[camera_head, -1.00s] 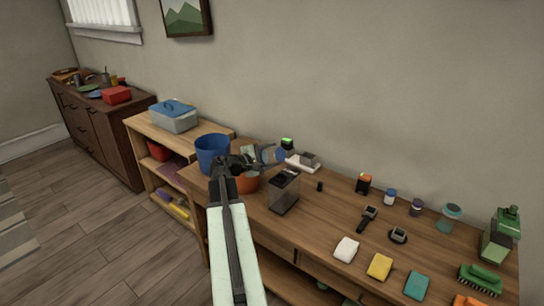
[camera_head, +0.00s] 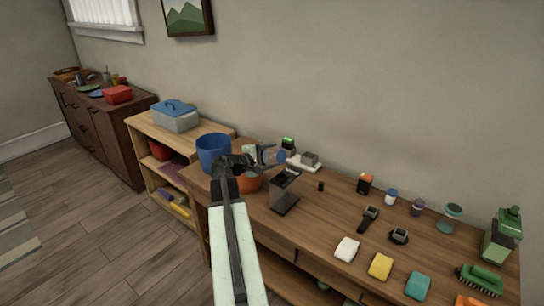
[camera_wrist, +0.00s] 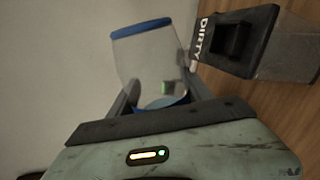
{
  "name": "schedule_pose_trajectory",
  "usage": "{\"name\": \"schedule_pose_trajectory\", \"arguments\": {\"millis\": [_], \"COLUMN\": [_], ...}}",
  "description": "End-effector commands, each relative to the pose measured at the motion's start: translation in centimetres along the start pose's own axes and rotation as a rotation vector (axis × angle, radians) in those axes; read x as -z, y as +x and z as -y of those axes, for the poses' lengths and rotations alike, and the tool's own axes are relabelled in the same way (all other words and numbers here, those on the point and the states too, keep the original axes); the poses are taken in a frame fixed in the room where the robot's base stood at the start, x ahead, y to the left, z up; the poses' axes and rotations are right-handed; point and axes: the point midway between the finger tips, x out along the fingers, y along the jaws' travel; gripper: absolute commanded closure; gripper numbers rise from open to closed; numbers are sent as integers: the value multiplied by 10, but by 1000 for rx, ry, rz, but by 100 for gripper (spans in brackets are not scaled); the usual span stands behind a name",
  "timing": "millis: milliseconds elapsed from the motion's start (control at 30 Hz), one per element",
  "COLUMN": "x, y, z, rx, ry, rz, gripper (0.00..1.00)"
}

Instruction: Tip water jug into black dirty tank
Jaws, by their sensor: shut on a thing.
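The water jug, clear with blue bands at both ends, is between my gripper's fingers (camera_wrist: 160,98) in the wrist view, where its clear wall (camera_wrist: 150,62) shows. In the head view my gripper (camera_head: 260,158) holds the jug (camera_head: 279,157) above the workbench, tilted well over. The black dirty tank (camera_head: 285,192) stands on the bench just below and to the right of the jug. In the wrist view its black top, marked DIRTY (camera_wrist: 232,42), lies right of the jug, with its clear side beyond. I cannot tell whether water is in the jug.
A white device (camera_head: 304,162) is behind the tank. Small bottles, a green brush (camera_head: 481,279) and cloths lie to the right on the wooden bench (camera_head: 325,225).

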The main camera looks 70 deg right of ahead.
Motion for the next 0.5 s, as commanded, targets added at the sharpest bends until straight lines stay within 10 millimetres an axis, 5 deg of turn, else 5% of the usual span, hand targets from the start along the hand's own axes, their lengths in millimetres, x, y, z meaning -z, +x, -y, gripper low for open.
{"name": "schedule_pose_trajectory", "arguments": {"millis": [500], "x": [2], "y": [1], "z": [1], "rx": [0], "ry": [67], "rz": [-17], "gripper": [94]}}
